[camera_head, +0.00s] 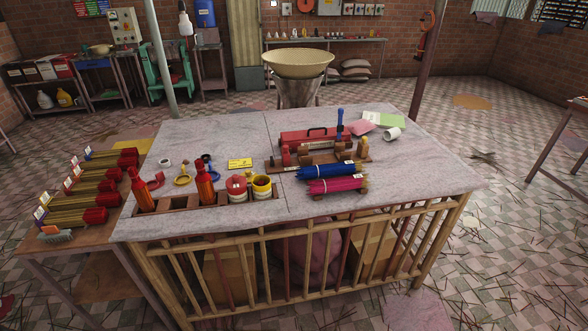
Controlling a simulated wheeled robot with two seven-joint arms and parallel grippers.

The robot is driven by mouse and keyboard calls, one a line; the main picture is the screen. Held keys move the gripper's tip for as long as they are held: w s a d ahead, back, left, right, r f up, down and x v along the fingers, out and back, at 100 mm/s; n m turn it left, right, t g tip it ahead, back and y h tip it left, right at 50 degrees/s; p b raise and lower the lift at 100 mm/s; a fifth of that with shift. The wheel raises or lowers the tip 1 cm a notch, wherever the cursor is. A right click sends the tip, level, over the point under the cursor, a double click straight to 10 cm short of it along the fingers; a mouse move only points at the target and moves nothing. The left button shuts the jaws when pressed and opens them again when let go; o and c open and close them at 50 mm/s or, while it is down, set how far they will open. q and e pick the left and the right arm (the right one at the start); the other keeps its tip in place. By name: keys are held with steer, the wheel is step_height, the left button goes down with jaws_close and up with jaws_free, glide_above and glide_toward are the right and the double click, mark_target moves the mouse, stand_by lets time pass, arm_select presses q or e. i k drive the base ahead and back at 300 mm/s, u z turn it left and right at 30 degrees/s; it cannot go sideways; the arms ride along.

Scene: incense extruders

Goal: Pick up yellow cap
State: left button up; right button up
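A small yellow round piece (183,180), which looks like the yellow cap, lies on the grey table top (400,185) at the left, between two red bottles. It is apart from the bottles and stands behind the wooden rack (170,203). A yellow jar (262,189) with a dark open top and a white label sits at the rack's right end. Neither of my grippers is in view.
Red bottles (142,189) (204,187) and a red-lidded jar (237,189) stand along the front rack. A blue piece (207,163), a yellow card (240,163) and blue and pink bundles (338,184) lie nearby. The table's right side is clear.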

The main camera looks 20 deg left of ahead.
mark_target(249, 174)
steer(key=z, duration=0.7)
steer(key=i, duration=1.55)
steer(key=u, duration=1.1)
steer(key=i, duration=0.55)
steer(key=u, duration=0.55)
